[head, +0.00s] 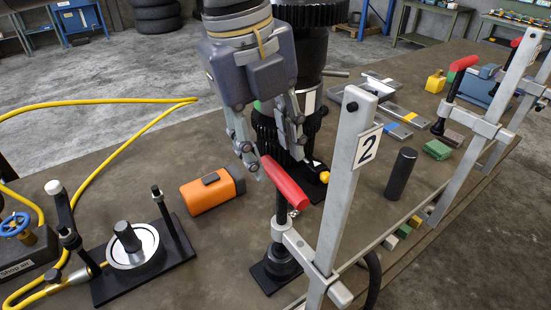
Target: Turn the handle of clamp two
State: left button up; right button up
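Clamp two (340,185) is a grey metal frame with a white plate (367,147) marked "2" on its upright. Its red handle (285,184) slants above a dark threaded spindle and round foot, right of the picture's middle bottom. My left gripper (278,160) comes down from the top, fingers pointing down and spread apart. Its fingertips are just behind and above the upper end of the red handle. Whether they touch it I cannot tell. Nothing shows between the fingers. My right gripper is not in view.
A tall dark gear shaft (308,75) stands behind my gripper. An orange tool (213,190) lies to the left, near a black fixture (135,255) and yellow hose (140,140). A black cylinder (401,173) stands right of clamp two. Another red-handled clamp (485,125) stands farther right.

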aim_at(277, 171)
pick_arm(q)
jog(key=shift+w+d+f+p, duration=0.1)
jog(key=shift+d+f+p, duration=0.1)
jog(key=shift+f, duration=0.75)
jog(key=shift+d+f+p, duration=0.1)
jog(key=shift+d+f, duration=0.05)
jog(key=shift+f, duration=0.8)
grip_shut()
